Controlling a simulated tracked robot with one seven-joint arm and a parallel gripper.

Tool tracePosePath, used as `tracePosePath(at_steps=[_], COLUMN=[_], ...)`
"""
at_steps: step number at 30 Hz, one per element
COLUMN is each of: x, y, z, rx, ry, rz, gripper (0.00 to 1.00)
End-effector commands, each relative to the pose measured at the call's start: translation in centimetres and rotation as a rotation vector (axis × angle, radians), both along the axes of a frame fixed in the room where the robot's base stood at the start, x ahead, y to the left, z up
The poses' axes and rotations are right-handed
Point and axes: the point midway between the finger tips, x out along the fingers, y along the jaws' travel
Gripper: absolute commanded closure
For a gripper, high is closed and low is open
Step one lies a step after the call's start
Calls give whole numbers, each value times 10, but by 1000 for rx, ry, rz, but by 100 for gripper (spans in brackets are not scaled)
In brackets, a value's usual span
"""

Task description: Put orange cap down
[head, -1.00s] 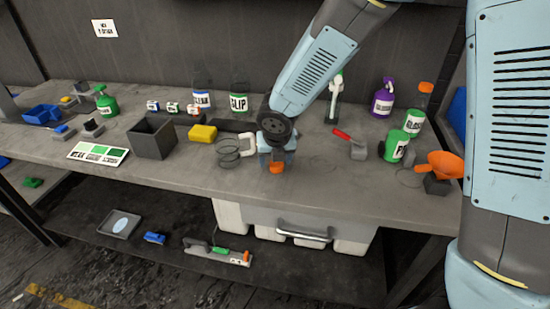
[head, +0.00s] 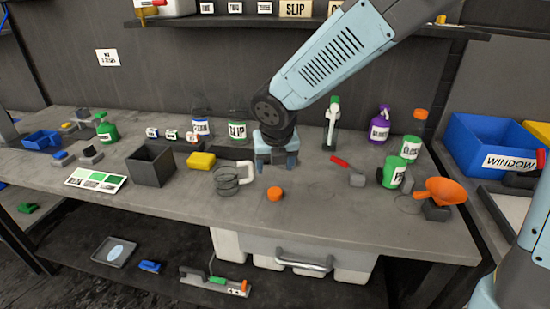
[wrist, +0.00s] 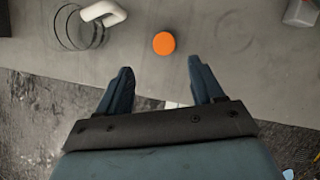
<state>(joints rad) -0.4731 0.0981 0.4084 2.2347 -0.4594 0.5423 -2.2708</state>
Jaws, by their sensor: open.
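The orange cap (head: 275,194) rests on the grey bench top near its front edge. In the wrist view the cap (wrist: 164,43) lies beyond the fingertips, between their lines and not touched. My gripper (head: 277,166) is open and empty, raised above the bench behind the cap in the head view. Its two dark blue fingers (wrist: 158,75) are spread apart in the wrist view.
A clear ringed jug with a white handle (head: 229,180) stands left of the cap. A red-handled tool (head: 350,170) lies to the right. The bench around the cap is clear.

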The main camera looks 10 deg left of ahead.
Motion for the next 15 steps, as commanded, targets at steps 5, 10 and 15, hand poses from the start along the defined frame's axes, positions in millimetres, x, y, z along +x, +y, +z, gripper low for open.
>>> tracePosePath(at_steps=[5,10,15], x=[-5,-8,-8], y=[-3,-3,-3], z=[16,21,21], rx=[0,0,0], ry=[-1,1,1], rz=[-2,-1,0], gripper=[33,33,33])
